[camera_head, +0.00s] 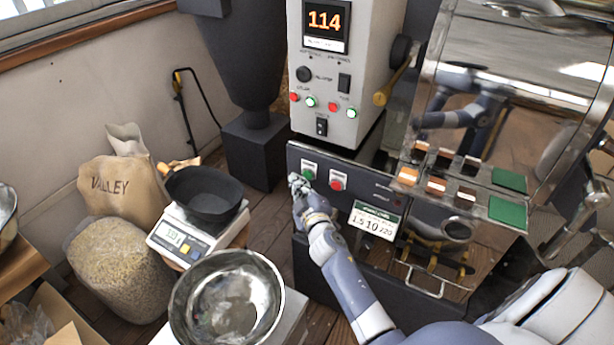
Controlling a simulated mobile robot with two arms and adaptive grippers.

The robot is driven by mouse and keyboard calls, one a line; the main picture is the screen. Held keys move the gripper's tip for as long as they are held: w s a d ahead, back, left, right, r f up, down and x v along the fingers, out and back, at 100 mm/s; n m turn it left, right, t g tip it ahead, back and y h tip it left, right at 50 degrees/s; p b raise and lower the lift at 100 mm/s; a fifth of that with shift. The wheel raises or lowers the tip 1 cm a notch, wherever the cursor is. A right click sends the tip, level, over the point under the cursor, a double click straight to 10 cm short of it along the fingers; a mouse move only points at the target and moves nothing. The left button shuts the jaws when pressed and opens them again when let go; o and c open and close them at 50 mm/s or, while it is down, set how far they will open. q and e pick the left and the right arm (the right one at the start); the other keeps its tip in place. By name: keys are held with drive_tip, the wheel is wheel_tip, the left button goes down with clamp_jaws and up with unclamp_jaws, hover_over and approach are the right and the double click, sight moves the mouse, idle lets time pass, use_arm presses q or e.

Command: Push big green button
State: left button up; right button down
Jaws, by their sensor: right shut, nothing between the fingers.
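A green button (308,174) sits on the dark front panel of the roasting machine, with a red button (337,184) to its right. My right gripper (297,181) is shut and empty, at the left edge of the panel just left of the green button. The gripper appears very close to the button; I cannot tell whether they touch. Small green and red buttons also show on the grey control box (322,75) above, under a display reading 114. My left gripper is not in view.
A steel bowl (262,325) stands at the front centre. A scale (163,236) carries a black pan (203,190). A sack marked VALLEY (108,178) and a bag of beans (118,270) stand at left. A shiny metal panel (510,65) rises at right.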

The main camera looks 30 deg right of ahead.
drive_tip(key=shift+w+d, duration=0.2)
drive_tip(key=shift+d, duration=0.15)
drive_tip(key=shift+w+d, duration=0.25)
drive_tip(key=shift+d, duration=0.1)
idle(0.6)
idle(0.4)
drive_tip(key=shift+s+a, duration=0.5)
drive_tip(key=shift+a, duration=0.25)
drive_tip(key=a, duration=0.1)
drive_tip(key=s+a, duration=0.1)
drive_tip(key=a, duration=0.1)
drive_tip(key=s+a, duration=0.1)
drive_tip(key=shift+s+a+b, duration=0.15)
drive_tip(key=shift+s+b, duration=0.1)
drive_tip(key=shift+b, duration=0.1)
idle(0.5)
